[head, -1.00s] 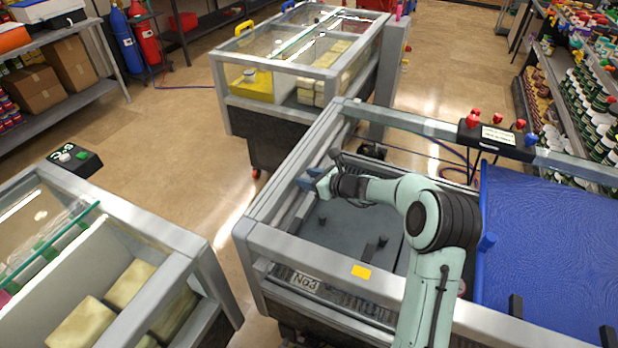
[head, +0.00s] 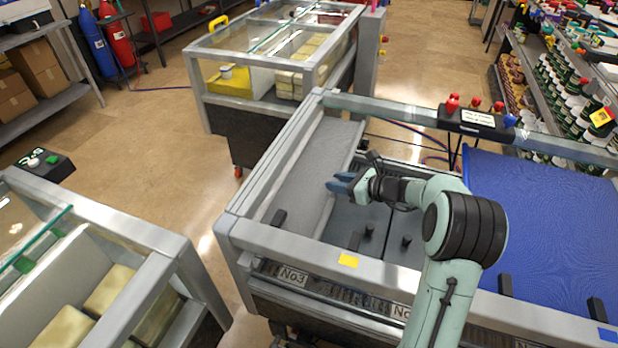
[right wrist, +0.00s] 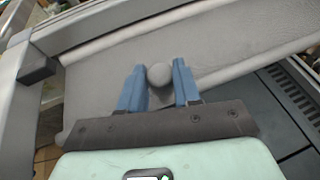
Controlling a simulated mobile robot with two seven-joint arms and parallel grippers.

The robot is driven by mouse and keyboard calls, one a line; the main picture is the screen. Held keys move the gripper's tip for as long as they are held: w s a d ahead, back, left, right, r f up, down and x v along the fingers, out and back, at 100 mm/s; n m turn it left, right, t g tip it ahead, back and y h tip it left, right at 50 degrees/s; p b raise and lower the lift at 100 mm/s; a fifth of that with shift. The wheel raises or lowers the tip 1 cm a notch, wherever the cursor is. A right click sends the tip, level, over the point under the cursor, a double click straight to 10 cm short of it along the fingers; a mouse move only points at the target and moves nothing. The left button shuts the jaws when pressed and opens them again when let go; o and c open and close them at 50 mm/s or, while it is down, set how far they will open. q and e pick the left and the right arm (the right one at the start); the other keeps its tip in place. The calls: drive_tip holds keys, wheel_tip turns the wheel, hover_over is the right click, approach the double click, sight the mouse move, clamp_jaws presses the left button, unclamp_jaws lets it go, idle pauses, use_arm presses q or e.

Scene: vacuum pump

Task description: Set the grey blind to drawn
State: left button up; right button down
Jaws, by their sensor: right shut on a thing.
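The grey blind (head: 315,170) is partly drawn, covering the left part of the framed case in the head view. Its pull bar runs along its right edge. It also shows as pale grey fabric in the right wrist view (right wrist: 225,35). My right gripper (head: 341,182) is at this bar with its blue fingers either side of a round grey knob (right wrist: 160,75), shut on it. Right of the bar, the dark grey panel of the case (head: 385,240) is uncovered. My left gripper is not in view.
A blue blind (head: 545,220) covers the right part of the case. A control box with red knobs (head: 475,120) sits on the far rail. Other glass-topped cases stand behind and at left.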

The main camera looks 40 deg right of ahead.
drive_tip(key=s+d, duration=0.5)
drive_tip(key=s, duration=0.5)
drive_tip(key=s+d, duration=0.5)
drive_tip(key=s, duration=0.5)
drive_tip(key=shift+d, duration=0.15)
drive_tip(key=c, duration=1.1)
unclamp_jaws()
drive_tip(key=shift+w, duration=0.1)
drive_tip(key=shift+o, duration=0.2)
drive_tip(key=v, duration=1.3)
drive_tip(key=shift+s+b, duration=0.25)
drive_tip(key=shift+b, duration=0.15)
drive_tip(key=shift+r, duration=0.1)
